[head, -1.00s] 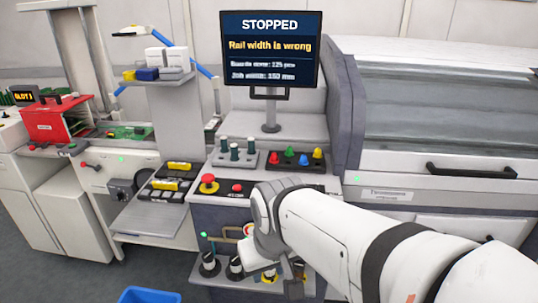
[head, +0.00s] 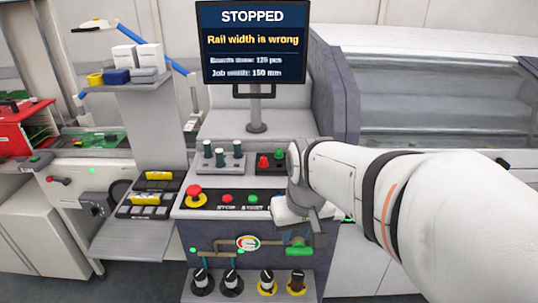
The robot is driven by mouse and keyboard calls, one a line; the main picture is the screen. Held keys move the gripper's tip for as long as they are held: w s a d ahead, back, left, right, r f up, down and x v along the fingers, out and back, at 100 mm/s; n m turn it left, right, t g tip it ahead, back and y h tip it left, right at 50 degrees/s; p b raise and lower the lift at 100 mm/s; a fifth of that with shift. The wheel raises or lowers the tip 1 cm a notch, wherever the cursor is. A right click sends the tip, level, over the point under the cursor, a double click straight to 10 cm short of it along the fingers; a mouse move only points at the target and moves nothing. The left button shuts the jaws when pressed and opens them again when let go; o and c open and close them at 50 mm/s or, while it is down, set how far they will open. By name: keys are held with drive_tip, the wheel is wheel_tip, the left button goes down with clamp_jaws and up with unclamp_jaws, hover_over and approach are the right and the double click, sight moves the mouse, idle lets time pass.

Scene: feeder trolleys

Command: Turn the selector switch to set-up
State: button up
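The operator panel (head: 210,212) below the screen carries a red mushroom button on yellow (head: 194,196), a red button (head: 227,199) and a green button (head: 253,199) with small labels under them. I cannot make out the selector switch; the panel's right end is hidden behind my gripper. My gripper (head: 299,211) is at that right end, just right of the green button. Its fingers do not show clearly, so I cannot tell whether it is open or touches anything. The screen (head: 254,42) reads "STOPPED" and "Rail width is wrong".
Nozzle holders (head: 220,163) stand behind the panel. Below it are a gauge (head: 248,242), a green-handled valve (head: 298,247) and a shelf (head: 250,290) with several dark-topped pieces. A grey side shelf (head: 130,240) juts out left. A covered machine (head: 440,100) fills the right.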

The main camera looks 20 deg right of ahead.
drive_tip(key=w+d+m+p, duration=0.1)
drive_tip(key=w+d, duration=0.3)
drive_tip(key=w, duration=0.3)
drive_tip(key=w+d+f+m+g+p, duration=0.1)
drive_tip(key=w+d+p, duration=0.1)
drive_tip(key=w+d, duration=0.3)
drive_tip(key=w+d+g+p, duration=0.1)
drive_tip(key=w+d, duration=0.4)
drive_tip(key=w, duration=0.5)
drive_tip(key=shift+w+d+f+m+p, duration=0.1)
drive_tip(key=shift+d+f+m+p, duration=0.15)
drive_tip(key=shift+m+p, duration=0.2)
drive_tip(key=shift+w+d+f, duration=0.1)
drive_tip(key=shift+f, duration=0.2)
wheel_tip(320, 180, down, 7)
drive_tip(key=shift+f+p, duration=0.2)
drive_tip(key=shift+p, duration=0.35)
drive_tip(key=shift+c, duration=0.5)
